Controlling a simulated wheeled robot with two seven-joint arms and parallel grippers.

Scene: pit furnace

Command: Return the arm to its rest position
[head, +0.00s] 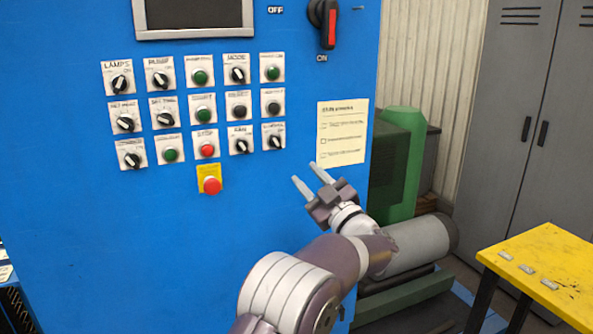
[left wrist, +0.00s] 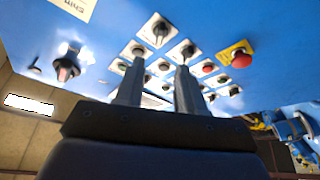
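My left gripper (head: 306,172) is in front of the blue control cabinet (head: 80,220), below and right of the knobs and buttons. Its two grey fingers stand apart with nothing between them. It also shows in the left wrist view (left wrist: 160,62), where the fingers point toward the panel's knobs and partly cover them. No contact with the panel can be made out. My left arm reaches in from the bottom of the head view. My right gripper is not in view.
The panel carries rows of knobs and buttons, a red emergency button (head: 212,185), a paper notice (head: 342,132) and a red-handled switch (head: 329,25). Right of the cabinet are green machinery (head: 403,150) and a grey cylinder (head: 425,247). A yellow table (head: 550,265) and grey lockers (head: 500,110) stand at the right.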

